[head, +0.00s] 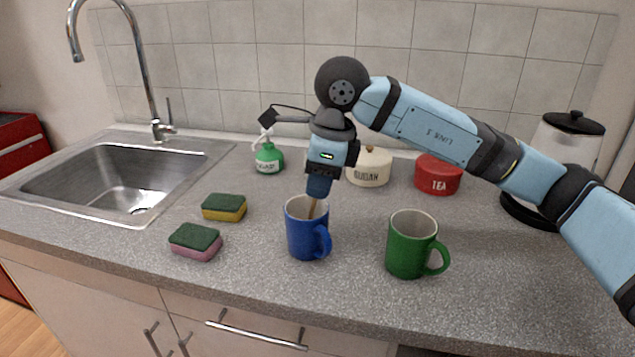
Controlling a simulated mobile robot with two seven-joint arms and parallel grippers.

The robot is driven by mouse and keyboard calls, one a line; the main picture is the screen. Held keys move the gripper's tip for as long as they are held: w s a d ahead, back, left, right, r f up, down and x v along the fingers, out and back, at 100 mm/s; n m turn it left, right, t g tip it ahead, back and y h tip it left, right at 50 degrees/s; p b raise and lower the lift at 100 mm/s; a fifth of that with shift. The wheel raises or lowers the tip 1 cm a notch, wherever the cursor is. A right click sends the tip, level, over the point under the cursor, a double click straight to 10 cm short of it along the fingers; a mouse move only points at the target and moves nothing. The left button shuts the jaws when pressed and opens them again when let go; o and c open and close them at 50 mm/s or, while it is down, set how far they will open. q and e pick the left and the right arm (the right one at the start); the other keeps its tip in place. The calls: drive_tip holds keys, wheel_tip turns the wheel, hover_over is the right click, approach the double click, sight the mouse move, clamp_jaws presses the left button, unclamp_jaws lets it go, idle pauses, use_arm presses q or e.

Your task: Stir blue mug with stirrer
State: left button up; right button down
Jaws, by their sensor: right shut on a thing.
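The blue mug (302,238) stands upright on the grey counter, its handle toward the right front. A thin brown stirrer (312,208) stands in the mug, its lower end hidden inside. My right gripper (318,192) is directly above the mug, pointing down, and is shut on the upper part of the stirrer. Its fingers are small and partly hard to make out. My left gripper is not in view.
A green mug (408,246) stands to the right of the blue mug. Two sponges, yellow-green (224,208) and pink-green (195,243), lie to the left. A green bottle (268,160), a cream canister (370,168), a red tea canister (438,176) and a kettle (562,150) stand behind. The sink (110,180) is at left.

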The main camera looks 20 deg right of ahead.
drive_tip(key=shift+d, duration=0.1)
idle(0.3)
wheel_tip(320, 180, up, 9)
drive_tip(key=s+d+p, duration=0.1)
drive_tip(key=p, duration=0.3)
drive_tip(key=shift+d+r+p, duration=0.2)
drive_tip(key=shift+d+p, duration=0.05)
drive_tip(key=shift+p, duration=0.1)
idle(0.4)
drive_tip(key=shift+s+r, duration=0.1)
drive_tip(key=shift+r, duration=0.05)
idle(0.6)
